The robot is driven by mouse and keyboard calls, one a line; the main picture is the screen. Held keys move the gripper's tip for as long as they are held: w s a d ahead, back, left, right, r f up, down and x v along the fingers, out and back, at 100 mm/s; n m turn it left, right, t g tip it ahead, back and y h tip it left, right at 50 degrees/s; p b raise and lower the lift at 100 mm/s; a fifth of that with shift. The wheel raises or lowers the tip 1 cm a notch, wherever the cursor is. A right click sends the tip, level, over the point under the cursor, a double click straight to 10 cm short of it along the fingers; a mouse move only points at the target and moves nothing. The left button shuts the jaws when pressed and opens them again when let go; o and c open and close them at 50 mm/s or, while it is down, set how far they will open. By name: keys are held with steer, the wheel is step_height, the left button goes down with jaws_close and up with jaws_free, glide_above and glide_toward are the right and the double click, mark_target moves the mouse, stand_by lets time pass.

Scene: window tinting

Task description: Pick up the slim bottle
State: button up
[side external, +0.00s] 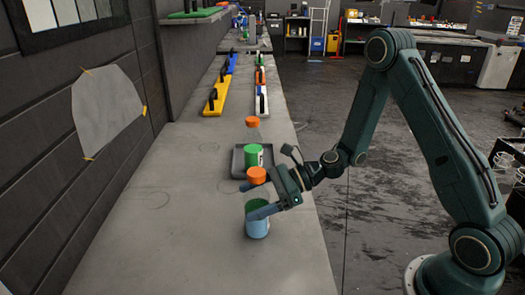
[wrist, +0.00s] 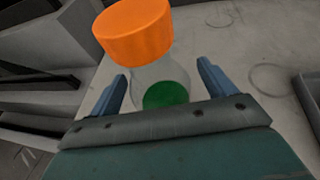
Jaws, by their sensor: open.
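In the wrist view the orange cap (wrist: 135,32) and clear shoulder show, with green inside. My gripper (side external: 246,201) is open, with its blue fingers at the bottle's upper part, below the cap. In the wrist view my gripper (wrist: 162,70) has one finger on each side of the bottle, with visible gaps. A second orange-capped bottle (side external: 253,155), with a green body, stands at the tray behind. I cannot tell which bottle is slimmer.
The dark grey tray (side external: 239,161) lies just behind my gripper. Yellow and blue bars (side external: 216,97) and white bars (side external: 261,100) with black handles lie farther back. The bench (side external: 150,225) is clear to the left. A dark wall (side external: 30,140) borders its left edge.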

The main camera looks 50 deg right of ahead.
steer(key=shift+w+a+f, duration=0.2)
steer(key=shift+w+a, duration=0.1)
steer(key=shift+a, duration=0.15)
steer(key=c, duration=1.2)
steer(key=shift+r, duration=0.2)
step_height(320, 180, up, 20)
steer(key=shift+f, duration=0.15)
stand_by(0.3)
stand_by(0.5)
